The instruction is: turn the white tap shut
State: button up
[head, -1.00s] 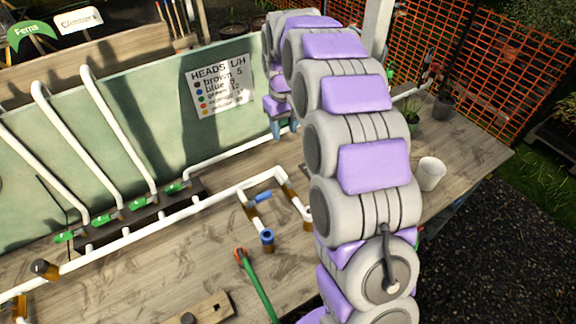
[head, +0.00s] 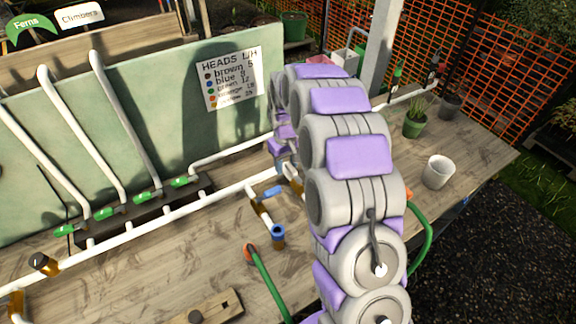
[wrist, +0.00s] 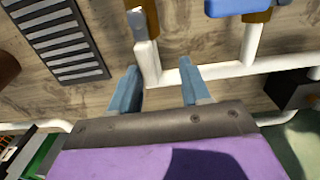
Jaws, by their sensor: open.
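The white tap (wrist: 138,24) shows in the wrist view as a pale lever along a brown fitting (wrist: 151,12) at the top edge, partly cut off. The fitting joins a white pipe (wrist: 228,70) at a corner. My gripper (wrist: 160,88) is open, its two blue-grey fingers apart and pointing toward the pipe corner; nothing is held. The tap lies beyond the left finger, apart from it in the picture. In the head view my gripper (head: 282,164) is over the pipe's right end, and the arm hides most of that corner. The tap's exact angle is hard to tell.
A blue tap (head: 271,192) sits on the neighbouring brown branch, close left. Several green taps (head: 144,198) line the pipes further left. A green hose (head: 268,284) lies in front. A white pot (head: 438,172) stands at right. A slotted dark grate (wrist: 60,42) shows in the wrist view.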

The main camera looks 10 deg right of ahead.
jog(key=shift+f, duration=0.4)
jog(key=d, duration=0.2)
jog(key=shift+d, duration=0.35)
jog(key=shift+c, duration=0.9)
jog(key=shift+a, duration=0.9)
jog(key=c, duration=0.5)
jog(key=shift+c, duration=0.4)
jog(key=shift+d, duration=0.35)
grip_shut()
jog(key=shift+a, duration=0.15)
